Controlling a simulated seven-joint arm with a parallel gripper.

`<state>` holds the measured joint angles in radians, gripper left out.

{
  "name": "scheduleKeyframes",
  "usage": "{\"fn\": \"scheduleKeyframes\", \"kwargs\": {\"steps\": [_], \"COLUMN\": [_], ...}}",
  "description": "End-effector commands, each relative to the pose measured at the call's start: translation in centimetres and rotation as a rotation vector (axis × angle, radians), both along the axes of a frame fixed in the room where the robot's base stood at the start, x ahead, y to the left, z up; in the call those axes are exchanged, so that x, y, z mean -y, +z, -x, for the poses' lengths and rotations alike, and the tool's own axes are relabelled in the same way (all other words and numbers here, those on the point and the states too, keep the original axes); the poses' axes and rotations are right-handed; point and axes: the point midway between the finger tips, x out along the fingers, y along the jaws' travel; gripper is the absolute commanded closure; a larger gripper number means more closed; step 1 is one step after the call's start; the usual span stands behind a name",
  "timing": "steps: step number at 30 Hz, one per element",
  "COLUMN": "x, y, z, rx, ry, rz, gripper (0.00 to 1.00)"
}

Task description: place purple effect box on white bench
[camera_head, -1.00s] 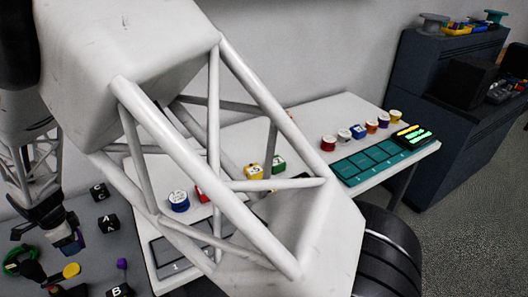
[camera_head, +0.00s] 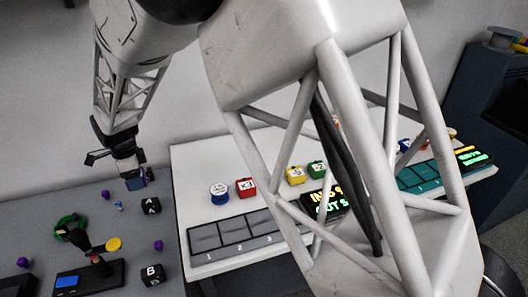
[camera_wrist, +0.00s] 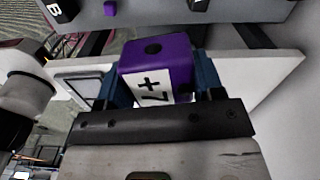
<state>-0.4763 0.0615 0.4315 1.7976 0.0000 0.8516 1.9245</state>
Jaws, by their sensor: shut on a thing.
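The purple effect box (camera_wrist: 158,60) is held between the blue fingers of my gripper (camera_wrist: 160,84) in the wrist view. Its pale front label has a dark mark. In the head view my gripper (camera_head: 137,180) is small, at the left, over the grey table close to the white bench's left edge; little of the box shows there. The white bench (camera_head: 190,158) fills the middle of the head view, partly hidden by my arm. In the wrist view the bench (camera_wrist: 270,75) lies behind the box; the height between them is unclear.
Black lettered cubes (camera_head: 152,275) and small purple pieces lie on the grey table (camera_head: 70,210). A blue-and-white round piece (camera_head: 219,192), a red box (camera_head: 245,188), a yellow box (camera_head: 295,175) and a green box (camera_head: 317,170) stand on the bench behind numbered grey slots (camera_head: 240,238).

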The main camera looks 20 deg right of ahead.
Motion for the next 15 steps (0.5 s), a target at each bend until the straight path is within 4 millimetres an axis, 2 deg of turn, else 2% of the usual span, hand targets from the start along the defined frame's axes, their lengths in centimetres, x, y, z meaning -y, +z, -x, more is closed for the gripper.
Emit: {"fn": "scheduleKeyframes", "kwargs": {"steps": [1, 15], "x": [1.3, 12.4], "y": [0.0, 0.1], "z": [-0.6, -4.0], "rx": [0.000, 0.001], "ry": [-0.009, -0.050], "rz": [0.000, 0.000], "gripper": [0.66, 0.66]}}
